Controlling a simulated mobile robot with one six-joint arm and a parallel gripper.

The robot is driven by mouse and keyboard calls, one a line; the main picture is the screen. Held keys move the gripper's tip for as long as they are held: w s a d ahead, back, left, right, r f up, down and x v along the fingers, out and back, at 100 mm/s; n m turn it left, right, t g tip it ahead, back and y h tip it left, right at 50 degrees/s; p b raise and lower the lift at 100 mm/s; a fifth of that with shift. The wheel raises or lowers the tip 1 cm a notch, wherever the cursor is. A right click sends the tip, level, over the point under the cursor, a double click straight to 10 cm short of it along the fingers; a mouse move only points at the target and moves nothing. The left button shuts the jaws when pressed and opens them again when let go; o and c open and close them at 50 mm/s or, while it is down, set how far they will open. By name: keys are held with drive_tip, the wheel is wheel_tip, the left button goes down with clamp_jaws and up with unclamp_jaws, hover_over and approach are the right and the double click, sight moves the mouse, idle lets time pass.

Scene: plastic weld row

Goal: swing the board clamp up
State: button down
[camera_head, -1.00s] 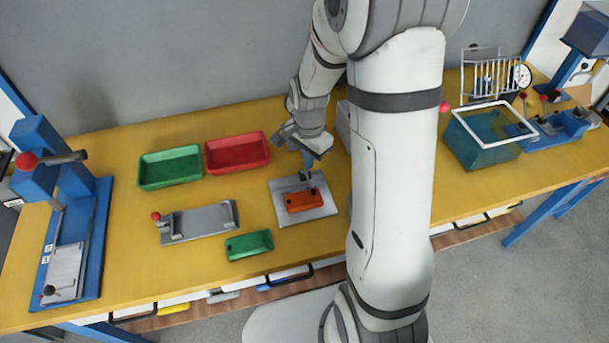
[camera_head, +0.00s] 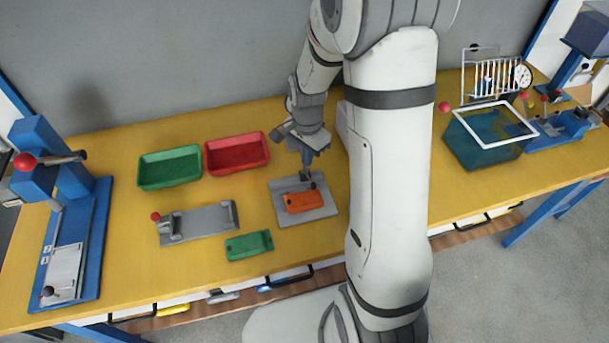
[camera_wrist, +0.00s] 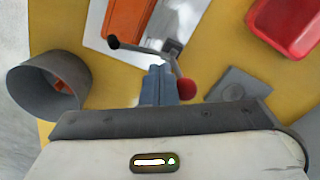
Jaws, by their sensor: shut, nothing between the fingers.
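The board clamp (camera_wrist: 172,48) stands on a grey plate (camera_head: 282,214) at the back edge of an orange part (camera_head: 304,202). In the wrist view its arm ends in a black tip (camera_wrist: 113,42) near the orange part (camera_wrist: 124,20), and its lever ends in a red ball knob (camera_wrist: 187,88). My gripper (camera_head: 306,166) is low over the clamp, fingers pointing down. In the wrist view its blue-grey fingers (camera_wrist: 156,78) are shut and empty, right beside the red knob; I cannot tell if they touch. My gripper hides the red knob in the head view.
Green (camera_head: 170,168) and red (camera_head: 238,153) bins stand behind to the left. A grey fixture (camera_head: 200,222) and a green part (camera_head: 249,245) lie left of the plate. A blue press (camera_head: 75,240) stands far left, a water tank (camera_head: 485,145) right.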

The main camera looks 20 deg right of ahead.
drive_tip(key=shift+w, duration=0.3)
drive_tip(key=shift+w+f, duration=0.2)
drive_tip(key=shift+w, duration=0.25)
idle(0.3)
drive_tip(key=shift+w+f+b, duration=0.25)
drive_tip(key=shift+w+b, duration=0.1)
drive_tip(key=shift+w, duration=0.15)
drive_tip(key=shift+w+f, duration=0.2)
drive_tip(key=shift+s, duration=0.1)
idle(0.3)
